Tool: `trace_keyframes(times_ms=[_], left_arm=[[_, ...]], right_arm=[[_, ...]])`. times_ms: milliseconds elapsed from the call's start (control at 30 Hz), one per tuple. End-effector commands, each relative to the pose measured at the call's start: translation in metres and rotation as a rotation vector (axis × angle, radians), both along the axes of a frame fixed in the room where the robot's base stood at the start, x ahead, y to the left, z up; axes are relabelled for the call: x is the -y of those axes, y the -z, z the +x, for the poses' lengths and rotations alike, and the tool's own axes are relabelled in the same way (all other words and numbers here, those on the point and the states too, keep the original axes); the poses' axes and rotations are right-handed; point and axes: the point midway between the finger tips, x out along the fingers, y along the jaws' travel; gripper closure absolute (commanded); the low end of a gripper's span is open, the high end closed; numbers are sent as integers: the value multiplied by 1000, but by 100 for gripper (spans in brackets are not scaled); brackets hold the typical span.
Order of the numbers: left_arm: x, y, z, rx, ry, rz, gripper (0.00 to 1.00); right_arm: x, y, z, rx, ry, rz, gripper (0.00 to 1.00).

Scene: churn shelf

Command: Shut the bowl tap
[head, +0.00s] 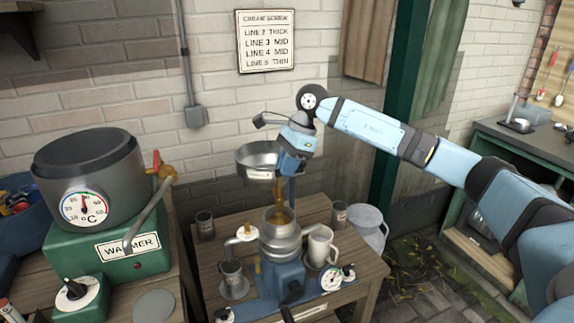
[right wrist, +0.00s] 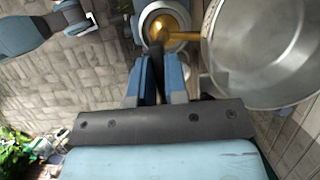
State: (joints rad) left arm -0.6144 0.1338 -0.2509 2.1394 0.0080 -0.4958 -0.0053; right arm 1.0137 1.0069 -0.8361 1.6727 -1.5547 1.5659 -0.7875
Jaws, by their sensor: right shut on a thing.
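The grey metal bowl (head: 256,160) is held up above the separator and is empty-looking in the right wrist view (right wrist: 270,60). Its brass tap (right wrist: 188,37) sticks out from the bowl's side. Below it a golden column (head: 280,192) runs down into the open metal cup (head: 281,228) on the separator; I cannot tell how much of it is tap and how much liquid. My right gripper (head: 294,150) is beside the bowl. In the right wrist view its fingers (right wrist: 158,82) are closed on a dark tap handle (right wrist: 157,72).
The green warmer (head: 90,250) with its dark pot (head: 90,165) stands left. Mugs and a gauge (head: 331,279) crowd the wooden table around the separator. A metal can (head: 370,225) stands behind right. A wall sign (head: 266,40) hangs above.

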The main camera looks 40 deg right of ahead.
Motion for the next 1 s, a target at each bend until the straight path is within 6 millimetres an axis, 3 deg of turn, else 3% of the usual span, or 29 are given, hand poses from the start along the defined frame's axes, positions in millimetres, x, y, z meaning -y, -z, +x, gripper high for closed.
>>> trace_keyframes(times_ms=[233, 267, 367, 767, 1000], left_arm=[[0, 0, 0, 0, -1, -1, 62], [0, 0, 0, 0, -1, -1, 62], [0, 0, 0, 0, -1, -1, 62], [0, -1, 0, 0, -1, -1, 62], [0, -4, 0, -3, -1, -3, 62]], right_arm=[[0, -1, 0, 3, 0, -1, 100], [0, -1, 0, 3, 0, -1, 84], [0, -1, 0, 2, 0, 0, 61], [3, -8, 0, 3, 1, -1, 61], [20, -52, -4, 5, 2, -1, 61]])
